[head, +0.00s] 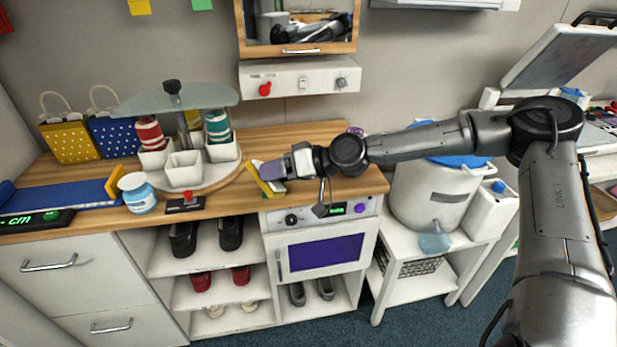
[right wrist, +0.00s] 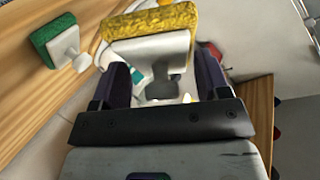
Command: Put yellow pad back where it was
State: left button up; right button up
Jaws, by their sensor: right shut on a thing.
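The yellow pad (head: 264,183) has a rough yellow face and a white handle. In the head view it is at the tip of my right gripper (head: 273,171), tilted, over the wooden counter just right of the round stand. In the right wrist view the yellow pad (right wrist: 150,22) is across the top, with its white handle between the dark fingers of my right gripper (right wrist: 163,82). The gripper is shut on the handle. I cannot tell if the pad touches the counter. My left gripper is not in view.
A green pad (right wrist: 55,40) with a white handle shows at upper left in the right wrist view. The round stand (head: 225,180) holds white bins and striped rolls under a glass disc. A blue-white jar (head: 138,195) and red-knobbed switch (head: 186,203) are left.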

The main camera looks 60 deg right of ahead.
jog(key=w+d+r+n+g+b, duration=0.2)
jog(key=w+d+r+n+g, duration=0.3)
jog(key=d+r, duration=0.3)
jog(key=s+d+f+m+g+h, duration=0.1)
jog(key=s+d+f+m+h, duration=0.1)
jog(key=s+d+f+h, duration=0.4)
jog(key=shift+g, duration=0.3)
jog(key=w+d+f, duration=0.4)
jog(key=d+f, duration=0.1)
jog(key=w+d+f, duration=0.2)
jog(key=shift+d+f, duration=0.15)
jog(key=shift+d, duration=0.2)
jog(key=shift+w+d+f, duration=0.25)
jog(key=shift+w+d, duration=0.05)
jog(key=shift+d, duration=0.05)
jog(key=shift+f, duration=1.95)
jog(key=shift+f, duration=0.15)
